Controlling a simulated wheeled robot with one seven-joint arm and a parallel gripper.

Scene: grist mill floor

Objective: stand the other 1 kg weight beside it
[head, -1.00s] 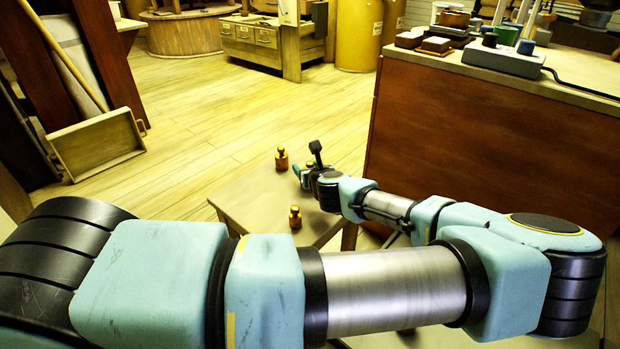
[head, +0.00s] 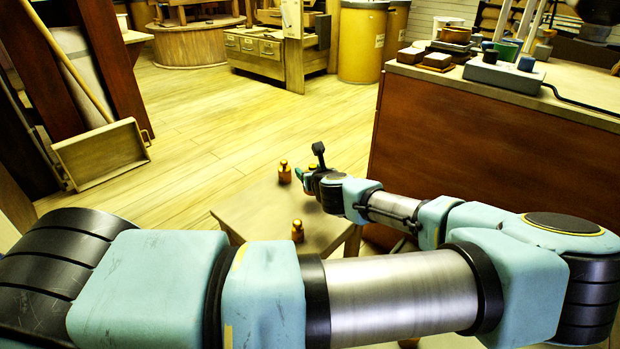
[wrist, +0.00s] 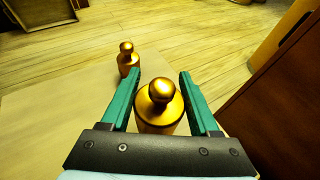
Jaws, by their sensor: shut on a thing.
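My gripper (wrist: 160,92) has its teal fingers on both sides of a brass knobbed weight (wrist: 161,108) and is shut on it. In the head view my gripper (head: 303,176) is over the far right part of the small wooden table (head: 245,208), and the held weight is mostly hidden there. A second brass weight (head: 284,172) stands upright at the table's far side, just left of my gripper; it also shows ahead and left in the wrist view (wrist: 128,62). A third brass weight (head: 297,230) stands nearer on the table. No mass markings are readable. Whether the held weight touches the table is unclear.
A tall brown counter (head: 460,140) stands close to the right of my gripper, with a scale-like grey device (head: 503,76) and small boxes on top. A wooden tray (head: 100,156) leans at the left. The plank floor (head: 220,120) beyond the table is clear.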

